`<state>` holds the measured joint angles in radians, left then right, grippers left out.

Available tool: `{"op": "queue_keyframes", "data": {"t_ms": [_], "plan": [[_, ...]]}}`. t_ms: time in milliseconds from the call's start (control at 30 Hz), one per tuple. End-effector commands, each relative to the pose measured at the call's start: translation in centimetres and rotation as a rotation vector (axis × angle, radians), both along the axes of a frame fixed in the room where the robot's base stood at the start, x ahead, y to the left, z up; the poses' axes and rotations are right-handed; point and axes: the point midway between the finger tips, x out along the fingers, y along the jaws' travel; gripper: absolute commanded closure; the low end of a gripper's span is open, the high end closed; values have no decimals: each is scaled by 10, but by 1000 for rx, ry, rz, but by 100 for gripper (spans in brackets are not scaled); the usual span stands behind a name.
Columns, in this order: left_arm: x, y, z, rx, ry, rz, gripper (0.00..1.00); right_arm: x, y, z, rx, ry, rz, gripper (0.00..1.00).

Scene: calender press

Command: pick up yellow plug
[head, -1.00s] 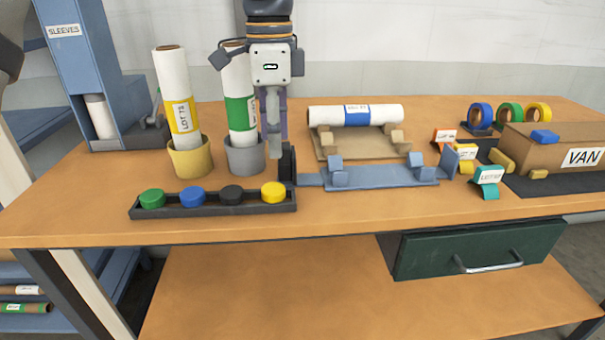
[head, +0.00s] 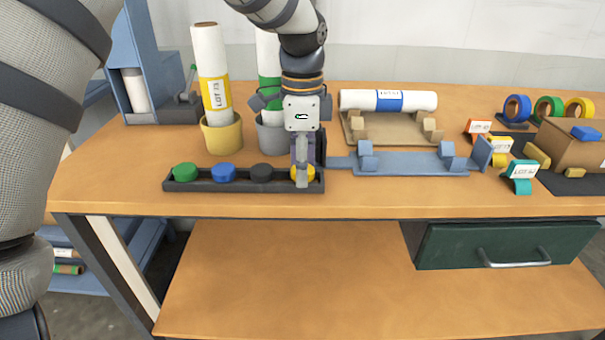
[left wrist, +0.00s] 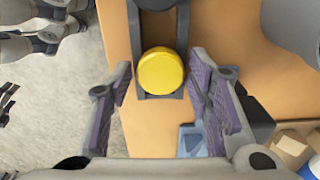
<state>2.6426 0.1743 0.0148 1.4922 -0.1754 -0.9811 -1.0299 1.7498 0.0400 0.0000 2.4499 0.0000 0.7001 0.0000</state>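The yellow plug (head: 311,173) sits at the right end of a black tray (head: 215,187) near the table's front edge. My left gripper (head: 302,182) points down at it and partly hides it in the head view. In the left wrist view the yellow plug (left wrist: 161,71) shows as a round disc in the tray's end. The left gripper's two purple-padded fingers (left wrist: 160,72) are spread on either side of it, open and empty, with a gap on both sides.
Green (head: 185,172), blue (head: 223,172) and black (head: 261,173) plugs share the tray. A yellow cup (head: 222,135) and a grey cup (head: 271,138) holding rolls stand behind. A blue cradle (head: 410,163) lies close on the right. The table front is clear.

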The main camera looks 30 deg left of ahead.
Motion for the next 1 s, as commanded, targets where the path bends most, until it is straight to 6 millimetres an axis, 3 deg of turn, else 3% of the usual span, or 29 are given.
{"op": "queue_keyframes", "data": {"t_ms": [33, 100, 567, 700, 900, 1000], "plan": [[0, 0, 0, 0, 0, 0, 63, 0, 0, 0, 0, 0, 0, 29], [0, 0, 0, 0, 0, 0, 79, 0, 0, 0, 0, 0, 0, 29], [1, 0, 9, 0, -2, 0, 80, 0, 0, 0, 0, -1, 0, 29], [1, 0, 35, 0, -4, -1, 80, 1, 0, 1, 0, -3, 0, 29], [-38, -25, 90, 1, -11, -3, 80, 14, 0, 12, 0, -51, 0, 29], [-63, -41, 104, 2, -3, -4, 80, 13, 0, 11, 0, -47, 0, 29]]}}
